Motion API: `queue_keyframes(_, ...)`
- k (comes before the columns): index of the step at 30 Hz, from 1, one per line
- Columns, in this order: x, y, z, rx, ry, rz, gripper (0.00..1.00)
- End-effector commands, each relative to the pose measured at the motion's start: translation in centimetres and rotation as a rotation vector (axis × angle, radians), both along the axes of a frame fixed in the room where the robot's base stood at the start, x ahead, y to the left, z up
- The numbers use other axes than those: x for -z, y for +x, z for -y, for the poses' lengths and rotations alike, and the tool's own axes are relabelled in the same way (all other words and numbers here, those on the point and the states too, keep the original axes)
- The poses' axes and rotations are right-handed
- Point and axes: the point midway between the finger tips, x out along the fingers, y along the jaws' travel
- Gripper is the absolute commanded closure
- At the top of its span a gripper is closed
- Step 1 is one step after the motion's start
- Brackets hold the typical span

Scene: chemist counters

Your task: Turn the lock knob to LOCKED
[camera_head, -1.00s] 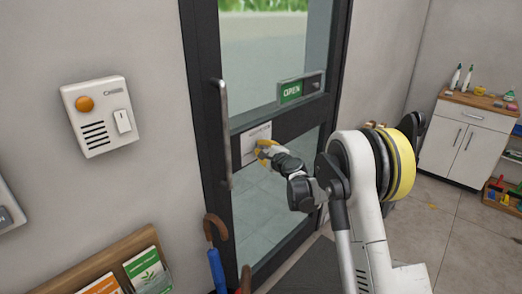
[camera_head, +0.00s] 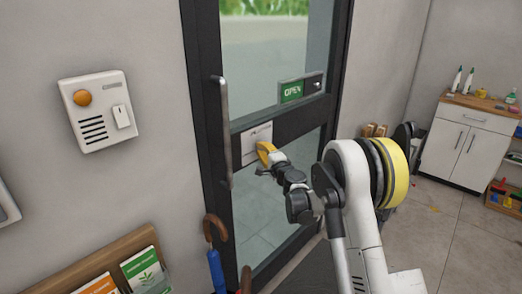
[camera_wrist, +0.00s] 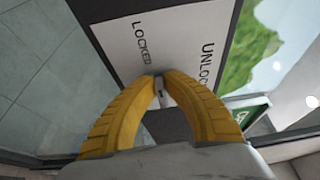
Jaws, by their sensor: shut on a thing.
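The white lock plate (camera_wrist: 120,40) is on the dark door frame and also shows in the head view (camera_head: 254,134). In the wrist view it carries the word LOCKED at upper left and a partly cut-off UNLOCKED at right. The small grey lock knob (camera_wrist: 160,92) shows between my yellow fingertips, mostly hidden by them. My gripper (camera_wrist: 158,80) is shut on the knob. In the head view my gripper (camera_head: 264,152) is at the plate's lower right, hiding the knob. I cannot tell which way the knob points.
The glass door has a vertical handle (camera_head: 223,130) left of the plate and a green OPEN sign (camera_head: 291,91) above right. Umbrellas (camera_head: 215,255) stand below left. A wall intercom (camera_head: 98,110) is at left; a white cabinet (camera_head: 462,145) stands far right.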

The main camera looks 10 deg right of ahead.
Motion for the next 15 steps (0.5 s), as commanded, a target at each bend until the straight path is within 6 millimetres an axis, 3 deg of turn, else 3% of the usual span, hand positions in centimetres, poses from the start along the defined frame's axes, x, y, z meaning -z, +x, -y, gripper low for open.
queue_keyframes(5,-0.02,0.02,0.00,0.000,0.000,0.000,1.00)
queue_keyframes(6,-0.02,0.02,0.00,0.000,0.000,0.000,0.86)
queue_keyframes(8,-0.02,0.02,0.00,0.000,0.000,0.000,0.67)
queue_keyframes(15,-0.01,0.01,0.00,0.000,0.000,0.000,0.66)
